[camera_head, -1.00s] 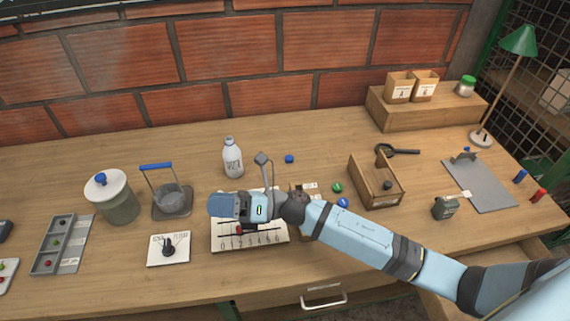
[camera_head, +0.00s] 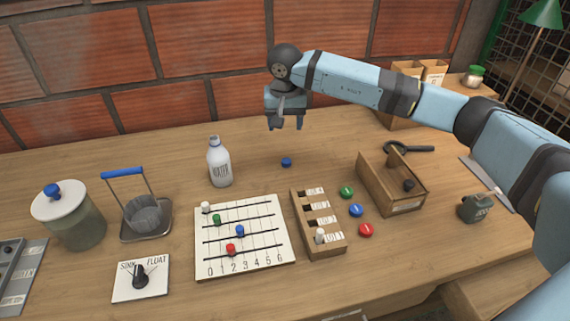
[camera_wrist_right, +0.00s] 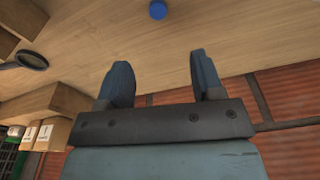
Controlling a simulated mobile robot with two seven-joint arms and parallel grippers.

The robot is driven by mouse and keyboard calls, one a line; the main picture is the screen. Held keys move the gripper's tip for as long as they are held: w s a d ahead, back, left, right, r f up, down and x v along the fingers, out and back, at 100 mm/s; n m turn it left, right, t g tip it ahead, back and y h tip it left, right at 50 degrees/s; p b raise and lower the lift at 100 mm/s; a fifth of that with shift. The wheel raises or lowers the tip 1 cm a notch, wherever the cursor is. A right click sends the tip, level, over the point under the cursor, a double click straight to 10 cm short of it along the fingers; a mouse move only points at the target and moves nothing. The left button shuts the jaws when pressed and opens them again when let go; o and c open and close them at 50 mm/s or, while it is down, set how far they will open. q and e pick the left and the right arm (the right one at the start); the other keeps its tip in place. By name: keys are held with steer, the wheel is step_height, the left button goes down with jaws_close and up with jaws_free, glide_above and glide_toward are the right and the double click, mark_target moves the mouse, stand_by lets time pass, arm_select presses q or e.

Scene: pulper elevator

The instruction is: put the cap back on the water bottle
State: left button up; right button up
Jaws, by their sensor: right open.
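The white water bottle (camera_head: 219,163) stands upright on the table, left of centre in the head view, with its label facing me. A small blue cap (camera_head: 286,162) lies on the table to the right of the bottle. It also shows at the top of the right wrist view (camera_wrist_right: 158,10). My right gripper (camera_head: 286,126) is above and behind the blue cap, near the brick wall, with its fingers pointing down. In the right wrist view its two fingers are apart with nothing between them (camera_wrist_right: 165,75). My left gripper is not in view.
A slider board (camera_head: 243,256) and a wooden slotted block (camera_head: 318,223) stand in front of the bottle. Red, blue and green discs (camera_head: 356,210) lie beside the block. A wooden box (camera_head: 391,183) stands to the right. A lidded jar (camera_head: 69,216) and a blue-handled basket (camera_head: 145,213) stand left.

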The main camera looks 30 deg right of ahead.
glide_above(287, 160)
steer(key=a, duration=0.1)
steer(key=f, duration=0.8)
steer(key=shift+s+f+b, duration=0.3)
steer(key=shift+s+b, duration=0.05)
steer(key=f, duration=0.5)
steer(key=shift+w+d+f+b, duration=0.1)
steer(key=shift+w+d+b, duration=0.2)
steer(key=shift+d, duration=0.1)
steer(key=c, duration=1)
